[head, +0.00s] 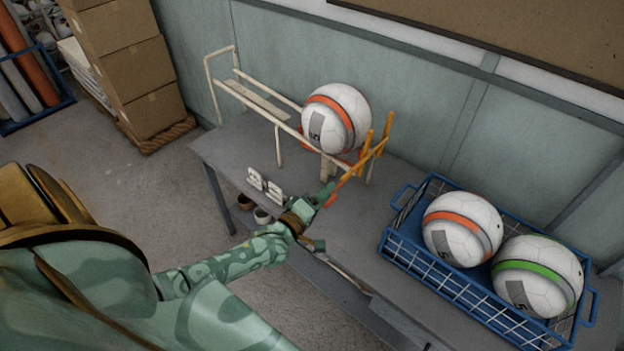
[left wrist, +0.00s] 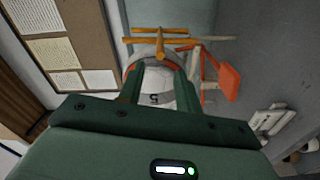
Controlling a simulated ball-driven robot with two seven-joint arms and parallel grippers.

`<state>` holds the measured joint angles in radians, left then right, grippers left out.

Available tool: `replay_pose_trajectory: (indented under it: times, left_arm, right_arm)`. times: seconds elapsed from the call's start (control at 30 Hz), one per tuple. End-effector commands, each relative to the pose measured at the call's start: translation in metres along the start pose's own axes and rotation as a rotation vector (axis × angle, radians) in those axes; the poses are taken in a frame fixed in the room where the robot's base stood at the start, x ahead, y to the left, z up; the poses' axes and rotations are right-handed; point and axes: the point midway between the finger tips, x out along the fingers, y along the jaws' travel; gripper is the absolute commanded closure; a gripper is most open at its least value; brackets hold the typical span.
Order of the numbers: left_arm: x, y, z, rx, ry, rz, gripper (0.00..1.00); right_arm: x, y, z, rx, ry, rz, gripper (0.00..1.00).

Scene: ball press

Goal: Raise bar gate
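The bar gate (head: 372,152), made of yellow-orange bars, stands at the right end of a cream rail rack (head: 262,103) on the grey table. A long orange arm slopes from it down toward my left gripper (head: 325,214). In the left wrist view the gate bars (left wrist: 160,41) lie beyond the fingertips (left wrist: 160,75), with a flat red-orange paddle (left wrist: 228,77) to their right. My left gripper is open, its fingers apart with nothing clearly between them. A white ball with an orange band (head: 336,118) rests on the rack behind the gate. My right gripper is not seen.
A blue wire basket (head: 440,262) on the right of the table holds a ball with an orange band (head: 462,228) and one with a green band (head: 537,277). Stacked boxes (head: 125,60) stand at back left.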

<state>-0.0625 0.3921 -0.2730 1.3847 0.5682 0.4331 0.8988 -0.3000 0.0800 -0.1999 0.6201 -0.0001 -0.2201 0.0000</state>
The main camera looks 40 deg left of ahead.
Motion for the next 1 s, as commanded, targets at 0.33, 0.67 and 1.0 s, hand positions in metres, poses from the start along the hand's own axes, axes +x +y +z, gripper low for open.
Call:
replay_pose_trajectory:
  times: [0.33,0.67,1.0]
  left_arm:
    - [-0.049,-0.001,0.0,0.0,0.001,0.0,0.66]
    - [-0.051,-0.001,0.0,0.0,0.001,0.0,0.66]
    - [-0.051,-0.005,0.004,0.11,-0.023,-0.022,0.66]
  right_arm:
    - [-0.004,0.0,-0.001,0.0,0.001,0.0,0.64]
    - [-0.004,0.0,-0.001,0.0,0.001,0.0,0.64]
    - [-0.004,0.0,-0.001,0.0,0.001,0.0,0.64]
